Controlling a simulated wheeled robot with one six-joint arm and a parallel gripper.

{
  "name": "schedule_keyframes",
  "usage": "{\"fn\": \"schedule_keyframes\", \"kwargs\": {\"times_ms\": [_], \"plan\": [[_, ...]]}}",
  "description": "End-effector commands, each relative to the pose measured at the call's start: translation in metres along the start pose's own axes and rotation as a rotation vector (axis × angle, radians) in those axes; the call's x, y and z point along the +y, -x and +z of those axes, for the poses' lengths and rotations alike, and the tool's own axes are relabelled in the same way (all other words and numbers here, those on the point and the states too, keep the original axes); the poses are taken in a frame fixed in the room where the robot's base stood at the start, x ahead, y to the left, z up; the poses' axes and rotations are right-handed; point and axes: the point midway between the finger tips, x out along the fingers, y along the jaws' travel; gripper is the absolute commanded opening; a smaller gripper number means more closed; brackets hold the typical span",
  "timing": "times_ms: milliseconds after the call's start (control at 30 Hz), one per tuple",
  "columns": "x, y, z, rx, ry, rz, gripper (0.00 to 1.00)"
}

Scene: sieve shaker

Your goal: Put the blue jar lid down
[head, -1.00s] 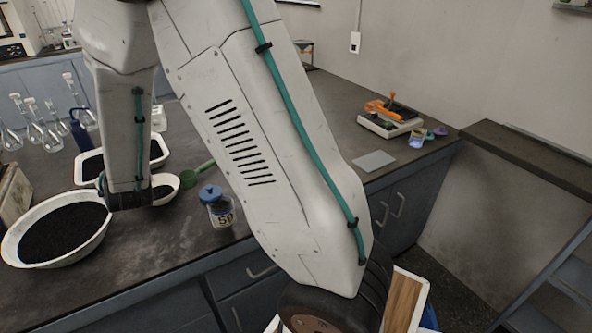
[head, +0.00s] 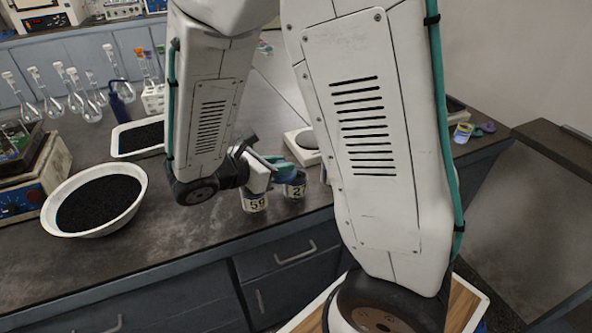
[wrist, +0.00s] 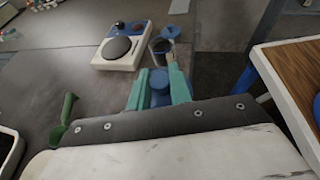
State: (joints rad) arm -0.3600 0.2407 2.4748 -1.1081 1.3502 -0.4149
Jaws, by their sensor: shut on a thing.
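My gripper (wrist: 157,78) is shut on the blue jar lid (wrist: 159,77), which shows between its teal fingers in the wrist view. In the head view my gripper (head: 281,164) is low over the counter, by two numbered jars. The nearer jar (head: 254,203) stands under the gripper. The other jar (head: 296,188) stands to its right, close to the fingertips. In the wrist view a jar with a dark open top (wrist: 160,53) stands just beyond the fingers, with a round blue piece (wrist: 171,31) past it. The exact gap between held lid and counter cannot be told.
A white balance with a dark round pan (wrist: 118,48) stands beyond and left of the fingers. A green scoop (wrist: 63,118) lies left. A white bowl of black grains (head: 97,200) is on the counter's left. Bare counter (wrist: 50,60) lies left of the balance.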

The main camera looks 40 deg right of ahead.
Motion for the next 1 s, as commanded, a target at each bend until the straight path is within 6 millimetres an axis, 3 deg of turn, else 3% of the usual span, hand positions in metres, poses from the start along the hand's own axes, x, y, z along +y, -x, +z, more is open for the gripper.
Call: {"fn": "schedule_keyframes", "kwargs": {"times_ms": [33,133,233,333,467,800,1000], "plan": [[-0.022,0.004,-0.001,0.001,-0.029,-0.067,0.0],[-0.056,0.01,-0.003,0.002,-0.075,-0.18,0.0],[-0.075,0.015,-0.004,0.003,-0.104,-0.245,0.0],[-0.078,0.013,-0.003,0.002,-0.116,-0.276,0.0],[-0.06,-0.004,0.001,0.003,-0.12,-0.285,0.0],[0.008,-0.059,0.015,0.004,-0.119,-0.281,0.0],[0.027,-0.073,0.018,0.004,-0.117,-0.277,0.0]]}}
